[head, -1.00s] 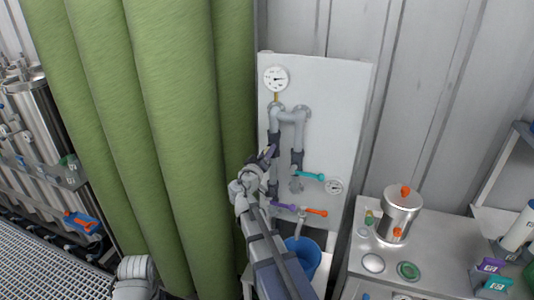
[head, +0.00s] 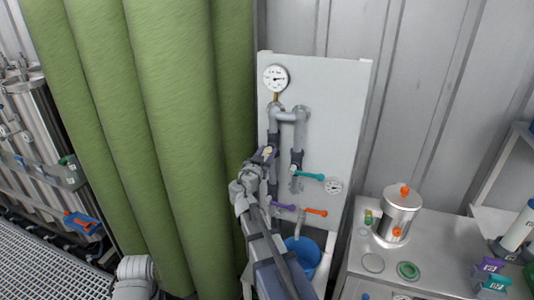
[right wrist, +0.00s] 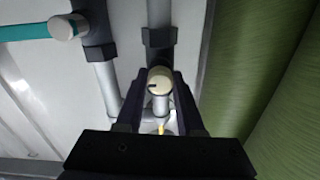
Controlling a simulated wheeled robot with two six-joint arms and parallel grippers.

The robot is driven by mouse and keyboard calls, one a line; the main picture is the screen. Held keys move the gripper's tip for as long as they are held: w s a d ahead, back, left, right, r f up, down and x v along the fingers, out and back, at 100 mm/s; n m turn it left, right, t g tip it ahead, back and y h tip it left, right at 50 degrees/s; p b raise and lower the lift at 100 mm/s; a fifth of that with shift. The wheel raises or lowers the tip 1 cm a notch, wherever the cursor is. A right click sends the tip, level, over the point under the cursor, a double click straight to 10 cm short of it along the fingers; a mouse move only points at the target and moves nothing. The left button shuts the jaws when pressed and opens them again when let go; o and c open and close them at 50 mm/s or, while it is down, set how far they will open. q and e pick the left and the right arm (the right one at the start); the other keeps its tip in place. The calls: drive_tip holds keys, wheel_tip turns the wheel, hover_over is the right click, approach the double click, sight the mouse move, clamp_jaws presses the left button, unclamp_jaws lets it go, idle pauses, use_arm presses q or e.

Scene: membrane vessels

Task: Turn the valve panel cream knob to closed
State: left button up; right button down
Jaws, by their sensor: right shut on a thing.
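The white valve panel (head: 335,100) stands against the wall. Its cream knob (head: 267,151) is small in the head view, on the left pipe. In the right wrist view the round cream knob (right wrist: 160,80) sits between my fingers, with a small dark mark on its left side. My right gripper (head: 266,155) is shut on the knob, its dark fingers on either side in the right wrist view (right wrist: 160,88). My left gripper is out of view.
On the panel are a teal lever (head: 309,175), a purple lever (head: 284,207), an orange lever (head: 316,212) and two gauges. A blue bucket (head: 304,255) stands below. A green curtain (head: 175,120) hangs close on the left; a bench (head: 350,275) with a metal pot (head: 399,215) is on the right.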

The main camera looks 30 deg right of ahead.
drive_tip(key=shift+s+f+m, duration=0.1)
drive_tip(key=shift+m, duration=0.5)
drive_tip(key=c, duration=0.5)
unclamp_jaws()
drive_tip(key=v, duration=0.7)
drive_tip(key=shift+s+a, duration=0.2)
drive_tip(key=shift+a, duration=0.1)
